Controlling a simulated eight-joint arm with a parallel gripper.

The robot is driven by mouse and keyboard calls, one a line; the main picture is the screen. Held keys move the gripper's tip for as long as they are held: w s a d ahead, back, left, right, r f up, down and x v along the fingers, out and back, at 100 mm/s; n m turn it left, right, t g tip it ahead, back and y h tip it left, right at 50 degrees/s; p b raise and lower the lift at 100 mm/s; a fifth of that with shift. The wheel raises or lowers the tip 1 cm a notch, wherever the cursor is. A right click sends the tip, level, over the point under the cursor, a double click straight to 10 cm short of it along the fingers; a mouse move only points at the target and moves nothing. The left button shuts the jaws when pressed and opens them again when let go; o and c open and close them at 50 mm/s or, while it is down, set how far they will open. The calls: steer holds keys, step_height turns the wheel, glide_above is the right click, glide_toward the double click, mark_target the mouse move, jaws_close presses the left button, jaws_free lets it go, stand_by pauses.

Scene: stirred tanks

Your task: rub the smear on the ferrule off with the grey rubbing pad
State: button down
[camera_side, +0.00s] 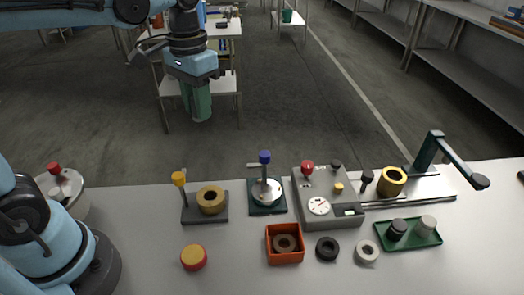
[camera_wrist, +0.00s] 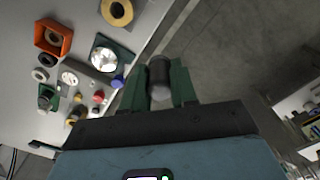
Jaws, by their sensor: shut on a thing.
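My gripper (camera_side: 197,104) hangs high at the upper left in the side view, well above and apart from the bench. In the wrist view its green fingers are shut on a dark grey cylinder (camera_wrist: 159,78) with a paler near end. This cylinder cannot be made out in the side view. A green tray (camera_side: 412,246) at the right holds a black round piece (camera_side: 397,229) and a light grey round piece (camera_side: 427,224). I cannot tell which thing is the ferrule, and no smear can be made out.
A silver disc (camera_side: 264,196) with a blue-knobbed post sits on a dark green base. Nearby are a brass ring (camera_side: 211,199) on a dark base, an orange box (camera_side: 285,257), a grey dial unit (camera_side: 328,212), loose rings and a swing arm (camera_side: 452,163). The front left bench is mostly clear.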

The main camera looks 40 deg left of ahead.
stand_by(0.4)
glide_above(267, 188)
step_height(267, 188, down, 6)
steer(key=shift+s+d+f, duration=0.1)
steer(key=shift+s+f, duration=0.05)
steer(key=shift+f, duration=2.95)
steer(key=shift+f, duration=1)
